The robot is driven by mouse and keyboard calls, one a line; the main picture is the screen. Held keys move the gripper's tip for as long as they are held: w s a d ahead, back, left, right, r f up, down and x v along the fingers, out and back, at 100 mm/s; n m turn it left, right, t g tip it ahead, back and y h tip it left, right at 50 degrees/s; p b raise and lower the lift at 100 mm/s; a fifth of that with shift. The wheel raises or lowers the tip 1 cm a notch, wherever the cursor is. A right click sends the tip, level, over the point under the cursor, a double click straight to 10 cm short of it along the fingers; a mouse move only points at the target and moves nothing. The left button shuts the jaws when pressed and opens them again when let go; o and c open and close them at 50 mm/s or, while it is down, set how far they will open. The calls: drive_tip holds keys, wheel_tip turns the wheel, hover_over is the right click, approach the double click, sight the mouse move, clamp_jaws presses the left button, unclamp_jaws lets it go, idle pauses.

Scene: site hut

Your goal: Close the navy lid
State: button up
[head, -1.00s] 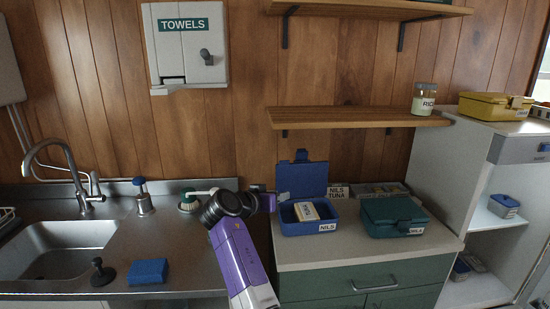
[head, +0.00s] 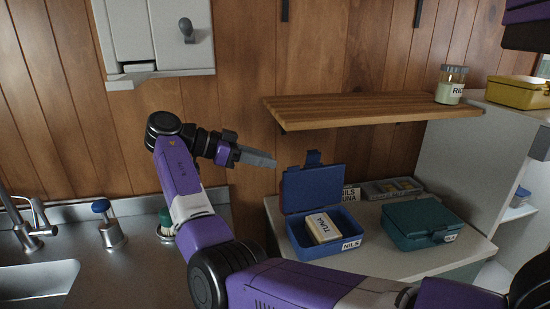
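The navy lid (head: 312,188) stands open and upright at the back of a blue lunch box (head: 298,238) labelled NILS. A pale pack marked TUNA (head: 324,226) lies inside the box. The box sits on the pale counter, right of the sink unit. My gripper (head: 268,160) is left of the lid, near the height of its top edge, with its grey fingers pointing right. It looks apart from the lid. The fingers are seen side-on, so I cannot tell if they are open or shut. No object shows in them.
A closed teal box (head: 420,222) stands right of the blue box. A grey tray (head: 388,188) and a NILS TUNA card (head: 350,193) are behind. A wooden shelf (head: 370,108) overhangs the counter. My arm crosses the front of the counter.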

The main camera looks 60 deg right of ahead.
sight(294, 167)
drive_tip(key=shift+p+x, duration=0.6)
drive_tip(key=shift+x, duration=3.25)
drive_tip(key=shift+w+d, duration=0.15)
clamp_jaws()
